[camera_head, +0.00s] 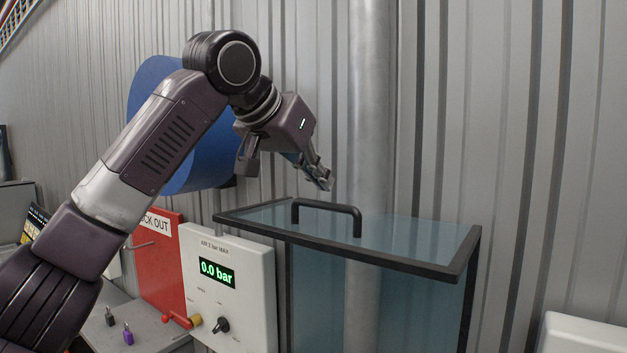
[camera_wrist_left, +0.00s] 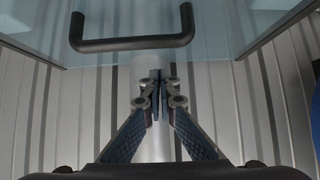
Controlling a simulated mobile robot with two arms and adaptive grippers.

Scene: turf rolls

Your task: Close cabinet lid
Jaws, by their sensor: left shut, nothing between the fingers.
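The cabinet lid (camera_head: 400,228) is a clear bluish panel with a black frame. It lies level across the top of the glass-walled cabinet (camera_head: 408,300) in the head view. A black bar handle (camera_head: 327,205) stands at its front edge. My left gripper (camera_head: 326,184) is just above and behind the handle, apart from it, with its fingers pointing down to the right. In the left wrist view its fingertips (camera_wrist_left: 158,75) are together and empty, and the handle (camera_wrist_left: 132,44) shows beyond them. My right gripper is not in view.
A white pressure panel (camera_head: 228,285) reading 0.0 bar stands left of the cabinet, with a red lock-out board (camera_head: 158,262) beside it. A blue round object (camera_head: 150,90) is behind my left arm. A grey pipe (camera_head: 372,110) and corrugated wall (camera_head: 470,100) stand behind.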

